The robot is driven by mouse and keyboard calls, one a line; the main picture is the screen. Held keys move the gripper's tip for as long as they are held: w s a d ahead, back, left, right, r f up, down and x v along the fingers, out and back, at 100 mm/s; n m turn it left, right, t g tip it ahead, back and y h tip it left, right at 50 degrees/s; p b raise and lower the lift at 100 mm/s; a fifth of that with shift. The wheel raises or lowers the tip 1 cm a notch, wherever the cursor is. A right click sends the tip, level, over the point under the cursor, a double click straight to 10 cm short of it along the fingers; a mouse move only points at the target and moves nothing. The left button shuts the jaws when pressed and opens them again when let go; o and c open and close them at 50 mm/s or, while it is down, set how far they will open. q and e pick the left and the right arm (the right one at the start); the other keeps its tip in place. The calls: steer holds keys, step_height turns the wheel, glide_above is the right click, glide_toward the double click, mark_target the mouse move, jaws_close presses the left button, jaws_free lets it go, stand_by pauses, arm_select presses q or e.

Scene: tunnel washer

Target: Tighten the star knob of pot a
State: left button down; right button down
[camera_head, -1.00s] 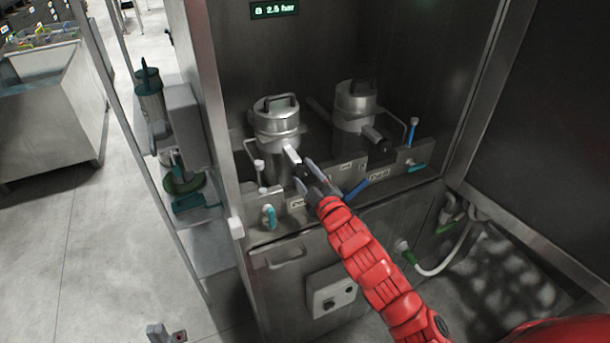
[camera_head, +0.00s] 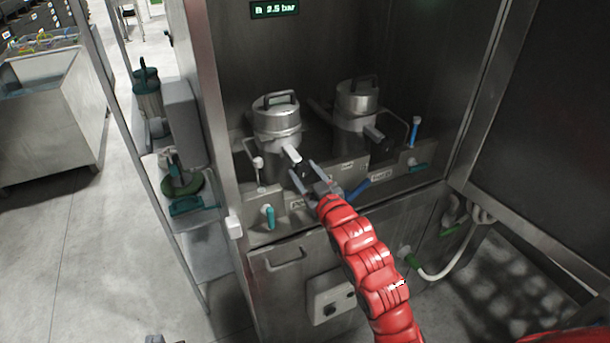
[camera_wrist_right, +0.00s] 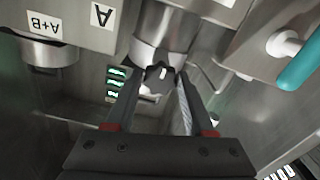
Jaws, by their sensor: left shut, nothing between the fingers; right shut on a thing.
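Pot a (camera_head: 277,120) is the left of two steel pots with handled lids in the cabinet. A light lever (camera_head: 291,154) sticks out at its front. My right gripper (camera_head: 302,177) is at the front of this pot, below the lever. The knob's far side is hidden. Only a small tip of my left gripper (camera_head: 155,339) shows at the bottom edge of the head view, away from the pots.
The second pot (camera_head: 356,104) stands to the right. A steel front panel with teal (camera_head: 268,217) and blue (camera_head: 357,190) valve handles runs below the pots. Cabinet walls stand on both sides; a shelf (camera_head: 207,240) is left.

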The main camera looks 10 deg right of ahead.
steer(key=shift+f, duration=0.15)
steer(key=shift+c, duration=1.3)
jaws_free()
steer(key=shift+s+d, duration=0.15)
steer(key=shift+s, duration=0.45)
steer(key=s+d+p, duration=0.3)
steer(key=s+p, duration=0.6)
steer(key=s, duration=0.7)
